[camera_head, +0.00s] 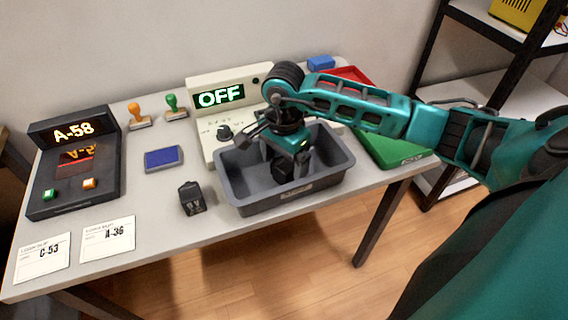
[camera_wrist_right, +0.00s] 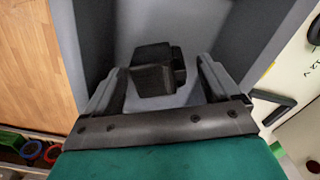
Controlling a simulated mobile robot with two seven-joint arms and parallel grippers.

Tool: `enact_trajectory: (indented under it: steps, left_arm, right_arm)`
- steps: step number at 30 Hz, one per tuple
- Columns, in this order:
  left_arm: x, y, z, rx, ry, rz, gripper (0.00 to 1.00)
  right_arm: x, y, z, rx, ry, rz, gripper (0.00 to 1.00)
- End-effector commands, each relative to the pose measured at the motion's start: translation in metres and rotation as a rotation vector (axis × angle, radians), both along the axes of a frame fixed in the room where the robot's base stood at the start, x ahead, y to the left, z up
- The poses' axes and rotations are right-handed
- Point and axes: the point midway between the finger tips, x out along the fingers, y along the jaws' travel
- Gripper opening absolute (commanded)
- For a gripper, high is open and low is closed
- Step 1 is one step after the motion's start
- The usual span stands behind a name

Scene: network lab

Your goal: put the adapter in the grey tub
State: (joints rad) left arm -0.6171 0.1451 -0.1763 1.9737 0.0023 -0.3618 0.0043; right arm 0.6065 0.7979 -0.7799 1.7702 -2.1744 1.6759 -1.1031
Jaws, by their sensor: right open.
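The grey tub (camera_head: 262,203) stands near the front edge of the table. My right gripper (camera_head: 288,160) points down into it from above. In the right wrist view, its two fingers (camera_wrist_right: 160,82) are apart, with a black blocky adapter (camera_wrist_right: 156,68) between and beyond them, inside the tub (camera_wrist_right: 215,30). I see a gap between the adapter and each finger. In the head view the gripper partly hides this adapter (camera_head: 290,178). Another black blocky device (camera_head: 191,198) stands on the table left of the tub; I cannot tell if it is the same kind. My left gripper is not in view.
A cream device reading OFF (camera_head: 219,97) stands behind the tub. A green tray (camera_head: 400,152) and a red tray (camera_head: 350,74) lie to the right. A dark A-58 display unit (camera_head: 75,165), stamps, a blue pad (camera_head: 163,159) and two paper slips (camera_head: 108,238) are left.

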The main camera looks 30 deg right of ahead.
Motion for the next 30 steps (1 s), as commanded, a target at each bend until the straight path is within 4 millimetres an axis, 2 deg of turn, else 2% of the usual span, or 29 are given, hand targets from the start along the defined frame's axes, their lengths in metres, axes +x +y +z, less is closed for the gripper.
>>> enact_trajectory:
  steps: [1,9,15,20,30]
  left_arm:
    - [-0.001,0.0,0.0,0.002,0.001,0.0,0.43]
    - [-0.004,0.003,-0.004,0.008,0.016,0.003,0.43]
    - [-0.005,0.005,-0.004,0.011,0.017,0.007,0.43]
    - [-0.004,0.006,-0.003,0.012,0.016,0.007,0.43]
    - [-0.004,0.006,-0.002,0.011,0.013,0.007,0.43]
  right_arm:
    - [0.001,0.0,0.012,-0.002,-0.006,0.001,0.89]
    - [0.001,-0.001,0.071,-0.002,-0.006,0.0,0.89]
    - [0.0,0.0,0.099,0.0,-0.003,0.0,0.89]
    - [0.0,0.0,0.107,-0.001,-0.001,-0.001,0.89]
    - [0.0,0.0,0.107,-0.001,0.0,-0.001,0.89]
